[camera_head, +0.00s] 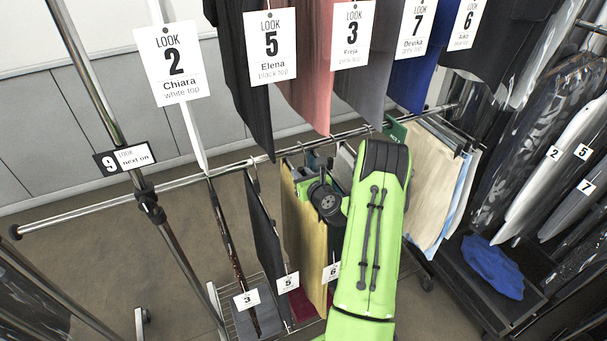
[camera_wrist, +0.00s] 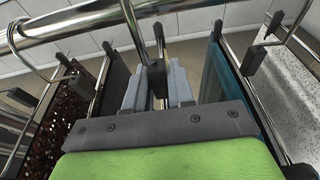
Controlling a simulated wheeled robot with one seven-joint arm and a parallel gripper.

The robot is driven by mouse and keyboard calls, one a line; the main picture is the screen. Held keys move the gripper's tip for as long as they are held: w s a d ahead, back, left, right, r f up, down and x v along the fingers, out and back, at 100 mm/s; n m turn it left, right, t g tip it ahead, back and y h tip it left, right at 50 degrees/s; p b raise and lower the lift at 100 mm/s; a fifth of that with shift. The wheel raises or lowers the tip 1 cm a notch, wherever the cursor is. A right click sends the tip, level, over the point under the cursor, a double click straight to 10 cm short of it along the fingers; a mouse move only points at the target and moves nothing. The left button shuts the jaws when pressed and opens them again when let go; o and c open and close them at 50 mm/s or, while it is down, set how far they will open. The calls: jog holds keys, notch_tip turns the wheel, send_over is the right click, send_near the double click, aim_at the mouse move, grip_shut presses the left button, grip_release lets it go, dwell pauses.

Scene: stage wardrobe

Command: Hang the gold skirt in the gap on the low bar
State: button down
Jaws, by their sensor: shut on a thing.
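The gold skirt (camera_head: 303,235) hangs upright below the low bar (camera_head: 240,165) in the head view, just left of my green arm. Garments tagged 3 (camera_head: 247,299) and 5 (camera_head: 288,282) hang to its left. In the wrist view my gripper (camera_wrist: 157,82) is shut on a dark hanger piece with a metal hook (camera_wrist: 161,42) rising from it, close to the low bar (camera_wrist: 85,20). The skirt's cloth is not clear there. I cannot tell whether the hook rests on the bar.
Tops tagged Look 2 (camera_head: 173,62), 5, 3, 7 and 6 hang above the low bar. Pale garments (camera_head: 428,185) hang right of my arm. A "9 next on" sign (camera_head: 125,157) is on the left post. A blue cloth (camera_head: 492,267) lies on a dark shelf at right.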

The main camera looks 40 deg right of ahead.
jog(key=shift+w+d+r+p, duration=0.1)
jog(key=shift+w+d+p, duration=0.2)
jog(key=shift+w+p, duration=0.55)
jog(key=shift+w+d+p, duration=0.25)
jog(key=shift+w+p, duration=0.25)
jog(key=shift+w, duration=0.55)
jog(key=shift+w, duration=0.1)
jog(key=shift+f+b, duration=1.4)
jog(key=shift+f, duration=0.4)
jog(key=c, duration=0.9)
grip_release()
